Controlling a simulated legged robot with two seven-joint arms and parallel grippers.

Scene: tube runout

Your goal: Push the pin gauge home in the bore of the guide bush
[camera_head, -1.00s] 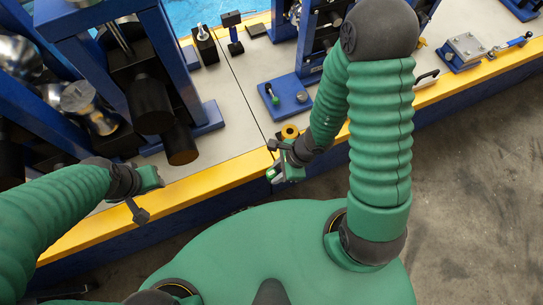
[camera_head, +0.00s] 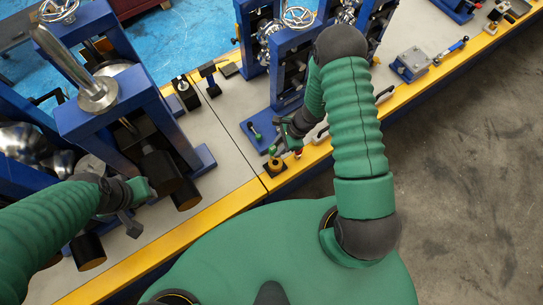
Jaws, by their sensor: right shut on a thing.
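The guide bush (camera_head: 275,167) is a small brass-coloured ring on a dark block, near the yellow front edge of the bench. My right gripper (camera_head: 279,147) is over it, shut on what looks like the green-ended pin gauge (camera_head: 272,151). The pin's lower part is too small to make out, so I cannot tell how deep it sits in the bore. My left gripper (camera_head: 131,221) hangs by the bench's front edge at the left, away from the bush. Its jaws are too unclear to tell open from shut.
A blue plate (camera_head: 258,137) with a small green-topped piece lies just behind the bush. Blue press frames (camera_head: 118,118) stand at the left and behind my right arm. A small blue vise (camera_head: 411,67) is at the right. Bare grey bench top (camera_head: 233,172) lies left of the bush.

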